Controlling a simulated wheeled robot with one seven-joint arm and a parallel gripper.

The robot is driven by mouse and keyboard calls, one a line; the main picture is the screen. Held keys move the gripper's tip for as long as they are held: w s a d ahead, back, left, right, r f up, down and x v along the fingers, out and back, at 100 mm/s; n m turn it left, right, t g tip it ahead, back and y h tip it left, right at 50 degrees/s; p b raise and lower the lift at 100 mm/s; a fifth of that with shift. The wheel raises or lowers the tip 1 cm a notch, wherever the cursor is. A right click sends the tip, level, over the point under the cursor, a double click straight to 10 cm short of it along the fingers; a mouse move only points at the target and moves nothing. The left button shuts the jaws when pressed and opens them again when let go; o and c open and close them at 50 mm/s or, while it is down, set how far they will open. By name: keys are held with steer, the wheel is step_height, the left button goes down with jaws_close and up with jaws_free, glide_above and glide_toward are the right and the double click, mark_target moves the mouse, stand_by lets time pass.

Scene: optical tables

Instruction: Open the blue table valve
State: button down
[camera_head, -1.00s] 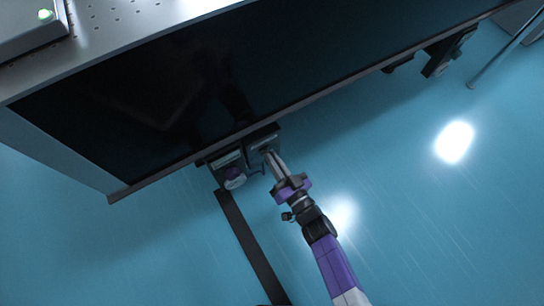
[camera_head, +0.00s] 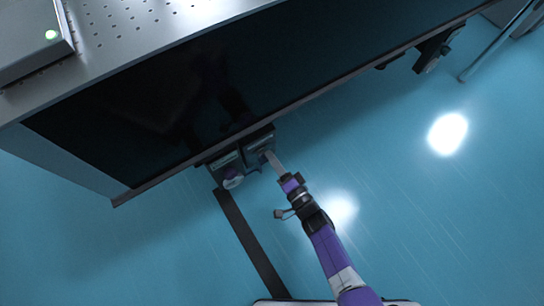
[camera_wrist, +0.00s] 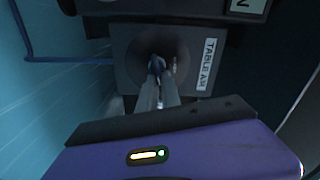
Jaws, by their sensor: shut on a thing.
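The valve is on a dark box (camera_head: 258,139) under the table's front edge. In the wrist view its panel (camera_wrist: 122,43) bears a "TABLE AIR" label (camera_wrist: 208,64). A small dark bluish handle (camera_wrist: 156,63) shows at the middle of a dark round area on it. My gripper (camera_head: 267,155) reaches the box from the lower right. In the wrist view my fingers (camera_wrist: 157,80) are close together on the handle, shut on it. The fingers partly hide the handle, so its exact angle is hard to tell.
A dark strip (camera_head: 250,245) runs along the blue floor from there. The table (camera_head: 130,190) overhangs above. A thin blue tube (camera_wrist: 70,61) runs left of the panel.

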steer(key=shift+f+m, duration=0.3)
steer(key=shift+m, duration=1.1)
steer(key=c, duration=1.6)
jaws_free()
steer(key=shift+o, duration=0.2)
steer(key=shift+d, duration=0.1)
steer(key=p+v, duration=0.3)
steer(key=v, duration=0.4)
steer(key=shift+s+d, duration=0.2)
steer(key=shift+s, duration=0.15)
